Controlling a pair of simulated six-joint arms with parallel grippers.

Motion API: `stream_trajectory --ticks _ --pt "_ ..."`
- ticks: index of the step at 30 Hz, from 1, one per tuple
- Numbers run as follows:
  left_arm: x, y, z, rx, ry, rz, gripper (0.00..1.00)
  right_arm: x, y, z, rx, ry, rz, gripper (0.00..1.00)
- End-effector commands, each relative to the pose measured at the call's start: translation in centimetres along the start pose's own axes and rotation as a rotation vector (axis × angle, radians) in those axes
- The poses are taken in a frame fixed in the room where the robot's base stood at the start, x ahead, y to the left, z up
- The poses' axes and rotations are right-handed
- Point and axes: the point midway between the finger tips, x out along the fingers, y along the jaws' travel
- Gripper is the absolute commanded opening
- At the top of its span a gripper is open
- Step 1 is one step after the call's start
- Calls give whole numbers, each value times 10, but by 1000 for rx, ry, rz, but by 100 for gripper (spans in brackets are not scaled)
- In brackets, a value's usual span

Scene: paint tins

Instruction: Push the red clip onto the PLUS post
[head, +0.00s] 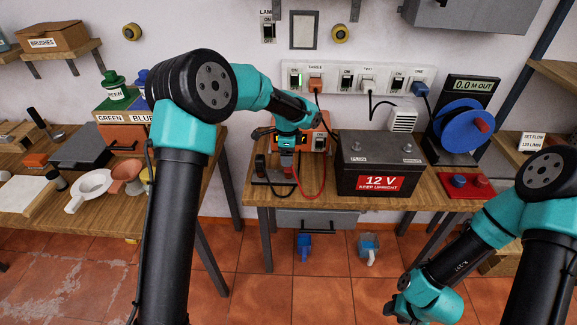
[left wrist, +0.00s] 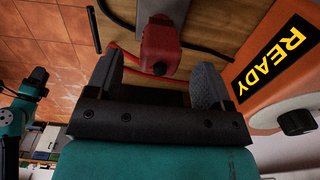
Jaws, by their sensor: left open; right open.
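The red clip (left wrist: 158,45) lies on the wooden bench in front of my left gripper (left wrist: 158,85), near the gap between its two open fingers. In the head view it is a small red shape (head: 287,160) just under my left gripper (head: 287,150). A red cable runs from the clip area toward the battery. The black battery (head: 375,185), marked 12 V, stands upright to the right. Its left post (head: 356,147) is bare, above a small label that seems to read PLUS; its right post (head: 407,148) is also bare. My right gripper (head: 392,308) is low at the lower right, away from the bench.
An orange charger (left wrist: 280,65) marked READY stands beside my left gripper. A black cable lies near the clip. A power strip (head: 345,80) is on the wall behind. A blue reel (head: 460,125) and a red tray (head: 465,187) are right of the battery.

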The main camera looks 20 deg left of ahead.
Motion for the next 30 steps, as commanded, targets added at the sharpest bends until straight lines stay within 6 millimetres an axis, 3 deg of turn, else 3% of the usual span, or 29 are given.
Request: stream_trajectory --ticks 12,28,30 --pt "48 0 -4 -1 -1 3 74 0 0 0 0 0 0 43" --pt "50 0 -4 0 0 1 74 0 0 0 0 0 0 43" --pt "50 0 -4 0 0 1 68 0 0 0 0 0 0 43"
